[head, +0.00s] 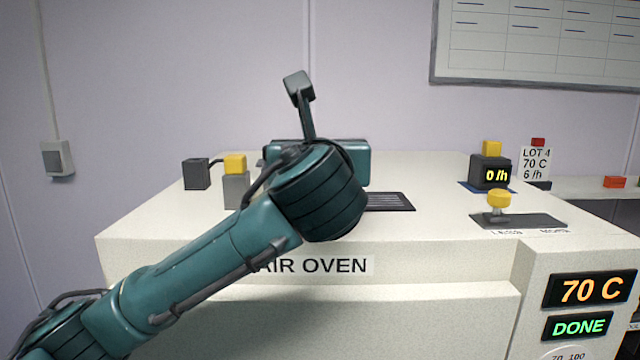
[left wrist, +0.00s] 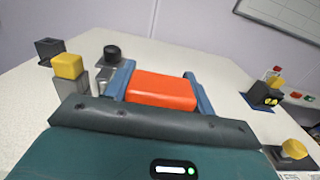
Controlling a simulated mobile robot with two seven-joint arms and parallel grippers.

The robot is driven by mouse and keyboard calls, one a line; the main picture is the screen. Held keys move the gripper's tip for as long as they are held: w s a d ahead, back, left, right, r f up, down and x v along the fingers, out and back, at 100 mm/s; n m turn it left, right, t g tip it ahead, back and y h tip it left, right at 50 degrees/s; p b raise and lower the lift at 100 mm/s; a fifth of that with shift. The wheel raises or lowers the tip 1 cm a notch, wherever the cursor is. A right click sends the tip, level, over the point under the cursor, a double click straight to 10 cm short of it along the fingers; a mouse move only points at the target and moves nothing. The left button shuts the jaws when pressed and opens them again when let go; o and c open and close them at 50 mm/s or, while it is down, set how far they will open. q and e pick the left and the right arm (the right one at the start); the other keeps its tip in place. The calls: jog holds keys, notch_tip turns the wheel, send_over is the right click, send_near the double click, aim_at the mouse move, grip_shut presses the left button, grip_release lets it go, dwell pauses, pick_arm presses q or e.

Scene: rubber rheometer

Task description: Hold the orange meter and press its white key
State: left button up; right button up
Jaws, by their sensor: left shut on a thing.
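The orange meter (left wrist: 162,90) sits between the two blue fingers of my left gripper (left wrist: 160,84) in the left wrist view. The gripper is shut on it, above the white oven top. No white key shows on the faces in view. In the head view my left forearm and wrist hide the meter and the fingertips; only the teal gripper body shows behind the wrist. My right gripper is in neither view.
The white oven (head: 440,215) fills the middle. A dark vent (head: 390,202) lies right of my wrist.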

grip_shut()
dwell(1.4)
